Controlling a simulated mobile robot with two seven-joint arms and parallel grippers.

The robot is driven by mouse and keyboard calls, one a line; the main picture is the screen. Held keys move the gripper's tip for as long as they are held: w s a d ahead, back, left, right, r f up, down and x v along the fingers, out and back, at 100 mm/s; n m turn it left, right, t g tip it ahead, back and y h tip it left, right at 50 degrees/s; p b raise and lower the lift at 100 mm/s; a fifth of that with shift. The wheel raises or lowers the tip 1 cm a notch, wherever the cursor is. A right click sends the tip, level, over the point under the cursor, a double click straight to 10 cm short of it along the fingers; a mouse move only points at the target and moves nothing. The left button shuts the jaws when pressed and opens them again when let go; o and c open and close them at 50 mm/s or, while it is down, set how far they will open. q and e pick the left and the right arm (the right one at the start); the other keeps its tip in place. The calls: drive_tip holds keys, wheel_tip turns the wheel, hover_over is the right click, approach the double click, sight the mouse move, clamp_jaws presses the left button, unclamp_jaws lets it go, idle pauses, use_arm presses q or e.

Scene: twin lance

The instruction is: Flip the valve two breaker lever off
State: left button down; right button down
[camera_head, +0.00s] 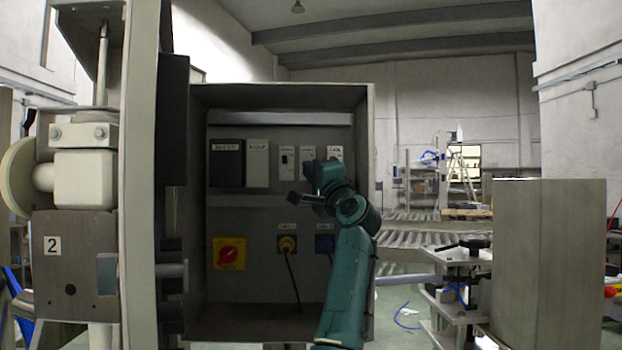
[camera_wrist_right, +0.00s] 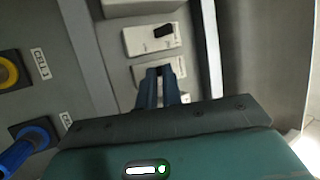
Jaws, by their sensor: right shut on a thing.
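The open electrical cabinet (camera_head: 370,120) holds a top row of modules, with a white breaker (camera_head: 287,168) near the middle. In the right wrist view this neighbouring breaker (camera_wrist_right: 136,42) shows a black lever at its upper end. My right gripper (camera_head: 318,175) is at the breakers right of it; its fingertips are hidden in the head view. In the right wrist view the right gripper (camera_wrist_right: 159,74) is closed over the middle white breaker (camera_wrist_right: 178,66), shut on its lever, which the fingers hide. The labels are too small to read surely. My left gripper is out of view.
A grey box (camera_head: 548,260) stands at right.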

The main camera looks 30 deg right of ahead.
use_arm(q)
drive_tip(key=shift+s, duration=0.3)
use_arm(e)
drive_tip(key=shift+f, duration=0.1)
drive_tip(key=c, duration=1.8)
unclamp_jaws()
drive_tip(key=shift+c, duration=0.2)
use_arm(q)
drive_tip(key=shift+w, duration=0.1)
